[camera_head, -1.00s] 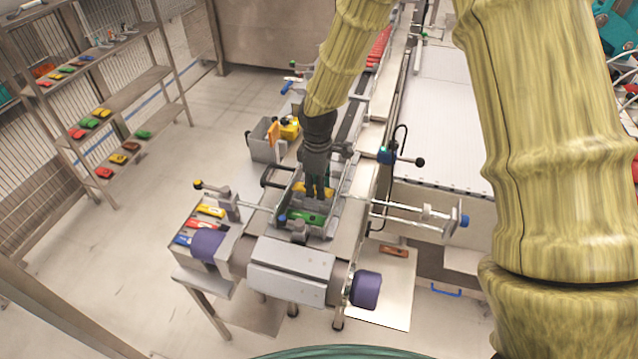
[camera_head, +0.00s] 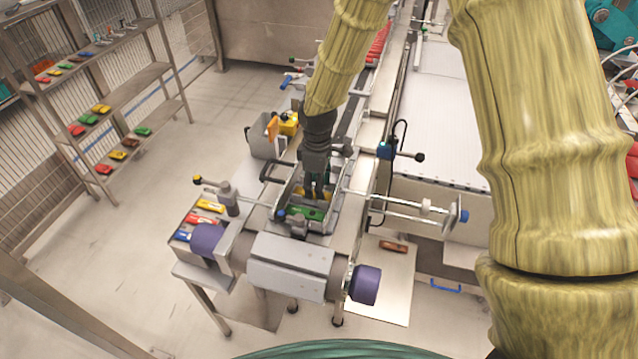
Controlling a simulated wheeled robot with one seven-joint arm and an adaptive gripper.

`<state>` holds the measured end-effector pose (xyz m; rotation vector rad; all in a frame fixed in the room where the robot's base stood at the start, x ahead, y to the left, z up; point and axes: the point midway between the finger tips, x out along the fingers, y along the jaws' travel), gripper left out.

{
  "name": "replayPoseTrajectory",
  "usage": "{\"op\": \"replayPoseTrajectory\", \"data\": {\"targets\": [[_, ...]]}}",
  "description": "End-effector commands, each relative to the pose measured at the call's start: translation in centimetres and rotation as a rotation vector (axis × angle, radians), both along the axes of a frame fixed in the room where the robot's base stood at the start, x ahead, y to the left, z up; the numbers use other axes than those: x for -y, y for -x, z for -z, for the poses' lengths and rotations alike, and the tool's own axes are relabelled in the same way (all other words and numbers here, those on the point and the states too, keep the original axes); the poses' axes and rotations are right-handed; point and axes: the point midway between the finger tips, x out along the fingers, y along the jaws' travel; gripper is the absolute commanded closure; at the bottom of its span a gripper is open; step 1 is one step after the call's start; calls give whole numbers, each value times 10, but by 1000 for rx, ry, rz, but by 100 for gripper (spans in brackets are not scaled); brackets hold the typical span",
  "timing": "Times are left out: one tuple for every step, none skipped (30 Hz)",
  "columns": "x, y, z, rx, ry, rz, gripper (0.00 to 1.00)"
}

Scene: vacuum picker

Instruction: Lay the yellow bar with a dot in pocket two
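My gripper (camera_head: 317,190) points down into the grey tray (camera_head: 331,222) on the conveyor. Another yellow bar (camera_head: 210,206) sits on the side shelf at the left of the conveyor. I cannot make out a dot on either yellow bar, nor any pocket numbers.
Rods with knobs flank the tray on both sides. A grey bin (camera_head: 262,146) and a yellow box (camera_head: 289,124) stand behind left. A brown bar (camera_head: 393,246) lies on a low plate at right. A rack (camera_head: 140,80) at far left holds several coloured bars.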

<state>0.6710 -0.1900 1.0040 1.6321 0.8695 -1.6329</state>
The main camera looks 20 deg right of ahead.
Motion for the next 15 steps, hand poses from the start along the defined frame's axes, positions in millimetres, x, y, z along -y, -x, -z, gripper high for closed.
{"op": "replayPoseTrajectory", "data": {"targets": [[0, 0, 0, 0, 0, 0, 51], [0, 0, 0, 0, 0, 0, 51], [0, 0, 0, 0, 0, 0, 51], [0, 0, 0, 0, 0, 0, 51], [0, 0, 0, 0, 0, 0, 51], [0, 0, 0, 0, 0, 0, 51], [0, 0, 0, 0, 0, 0, 51], [0, 0, 0, 0, 0, 0, 51], [0, 0, -1, 0, 0, 0, 51], [0, 0, -1, 0, 0, 0, 51], [0, 0, -2, 0, 0, 0, 51], [0, 0, -5, 1, 0, 0, 51], [0, 0, -7, 1, 0, 0, 51], [0, 0, -10, 1, 0, 0, 51], [0, -1, -15, 1, 0, 0, 51]]}}
